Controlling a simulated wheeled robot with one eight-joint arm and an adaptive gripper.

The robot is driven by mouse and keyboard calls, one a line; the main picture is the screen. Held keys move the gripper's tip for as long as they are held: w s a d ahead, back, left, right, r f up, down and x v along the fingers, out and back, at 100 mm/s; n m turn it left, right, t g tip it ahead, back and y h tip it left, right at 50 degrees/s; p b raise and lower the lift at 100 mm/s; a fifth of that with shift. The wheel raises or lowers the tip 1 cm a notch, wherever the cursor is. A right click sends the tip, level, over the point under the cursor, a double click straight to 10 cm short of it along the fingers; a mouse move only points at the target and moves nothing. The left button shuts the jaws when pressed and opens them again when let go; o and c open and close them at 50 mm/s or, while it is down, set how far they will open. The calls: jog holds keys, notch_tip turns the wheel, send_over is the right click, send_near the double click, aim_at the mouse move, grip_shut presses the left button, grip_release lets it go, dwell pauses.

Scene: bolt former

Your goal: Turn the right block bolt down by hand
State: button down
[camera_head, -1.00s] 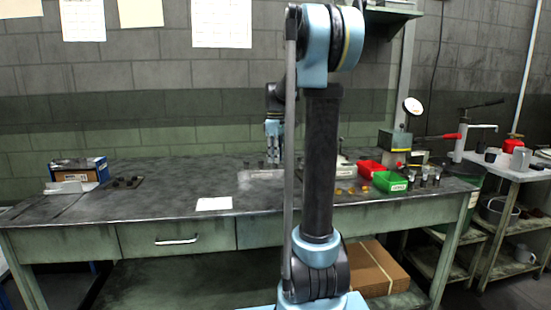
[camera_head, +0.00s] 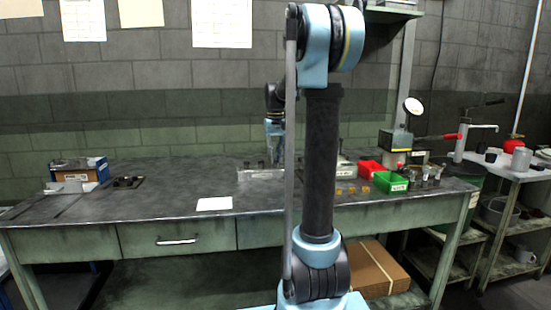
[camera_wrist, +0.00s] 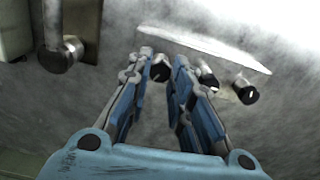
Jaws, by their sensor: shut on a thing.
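The pale metal block (camera_head: 243,176) lies on the bench, and its bright edge also shows in the wrist view (camera_wrist: 215,53). Dark-topped bolts stand in it; two of them (camera_head: 247,164) show at its left in the head view. My gripper (camera_wrist: 161,66) is shut on the right block bolt (camera_wrist: 160,72), whose dark round head shows between the fingertips. Two other bolts (camera_wrist: 207,80) (camera_wrist: 247,94) stand apart to the right in the wrist view, the nearer close beside a finger. In the head view my arm partly hides my gripper (camera_head: 274,155) and the block's right end.
A white sheet (camera_head: 214,204) lies in front. A dark fixture with a round peg (camera_wrist: 60,54) is at the wrist view's upper left.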

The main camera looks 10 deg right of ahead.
jog(key=m, duration=0.4)
jog(key=shift+m, duration=0.3)
jog(key=m, duration=0.3)
jog(key=shift+m, duration=0.3)
jog(key=m, duration=0.3)
jog(key=shift+m, duration=0.3)
jog(key=shift+w+a+m, duration=0.1)
jog(key=shift+m, duration=1.7)
jog(key=c, duration=1.4)
grip_release()
jog(key=shift+c, duration=0.2)
